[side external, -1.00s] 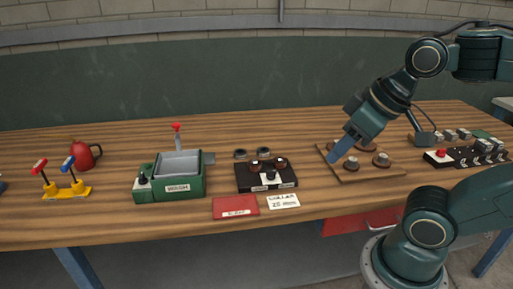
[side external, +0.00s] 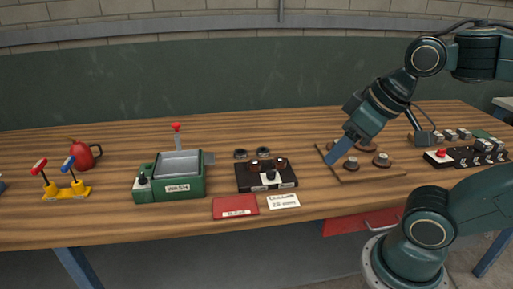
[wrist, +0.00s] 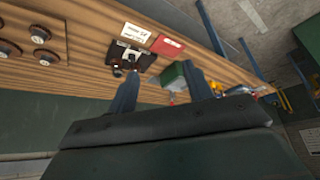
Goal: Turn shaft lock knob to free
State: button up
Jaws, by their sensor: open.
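A black box (side external: 266,184) stands mid-bench with a dark knob (side external: 270,176) on its front part and two round brown-rimmed pieces (side external: 267,164) behind. Its label is too small to read, so I cannot confirm that this is the shaft lock knob or tell its setting. The box also shows in the wrist view (wrist: 143,60). A green box (side external: 184,187) to its left has another black knob (side external: 142,179). My gripper (side external: 334,159) is right of the black box, over the left part of a brown board. In the wrist view my gripper (wrist: 162,88) is open and empty.
The brown board (side external: 372,177) carries several round knobs. A red booklet (side external: 235,206) and a white card (side external: 284,201) lie before the black box. Two dark rings (side external: 264,152) lie behind it. A red-topped lever (side external: 177,128) rises behind the green box.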

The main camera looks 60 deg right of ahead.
jog(key=m+g, duration=0.6)
jog(key=m, duration=0.3)
send_over(271, 174)
notch_tip(271, 174, down, 8)
jog(key=shift+w+d+f, duration=0.15)
jog(key=shift+d+f, duration=0.15)
jog(key=shift+f, duration=0.1)
jog(key=shift+f, duration=0.15)
notch_tip(271, 174, down, 14)
jog(key=shift+r, duration=0.25)
jog(key=c, duration=1)
